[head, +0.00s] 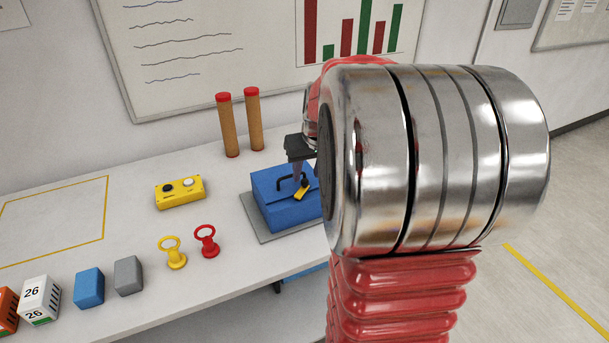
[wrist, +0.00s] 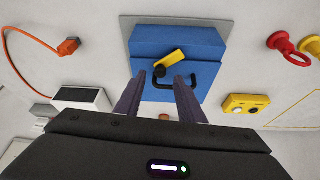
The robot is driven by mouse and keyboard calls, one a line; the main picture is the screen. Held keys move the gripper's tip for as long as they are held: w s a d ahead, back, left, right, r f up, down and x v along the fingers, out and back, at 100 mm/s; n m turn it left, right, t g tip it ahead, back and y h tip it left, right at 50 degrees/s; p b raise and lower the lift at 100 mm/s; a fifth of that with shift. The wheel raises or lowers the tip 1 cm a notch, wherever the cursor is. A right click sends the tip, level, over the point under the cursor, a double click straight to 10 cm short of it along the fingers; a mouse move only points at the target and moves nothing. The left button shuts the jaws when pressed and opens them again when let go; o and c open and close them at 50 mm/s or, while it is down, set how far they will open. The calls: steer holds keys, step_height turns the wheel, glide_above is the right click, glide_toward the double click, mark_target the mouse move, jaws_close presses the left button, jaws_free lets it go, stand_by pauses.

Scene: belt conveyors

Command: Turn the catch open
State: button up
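A blue box (head: 284,207) has a yellow catch (head: 303,191) and a black handle (head: 286,184) on it. In the wrist view the catch (wrist: 170,61) slants up to the right from a dark round pivot (wrist: 159,71), on the blue box (wrist: 204,48). Nothing is clearly held.
The box stands on a grey plate (head: 252,221). A yellow button box (head: 180,193), yellow ring (head: 172,252) and red ring (head: 206,241) stand to its left. Two brown posts (head: 228,128) stand behind. The wrist view shows an orange cable plug (wrist: 68,46) and a white box (wrist: 83,98).

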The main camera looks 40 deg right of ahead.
mark_target(305, 180)
steer(key=shift+x, duration=1.9)
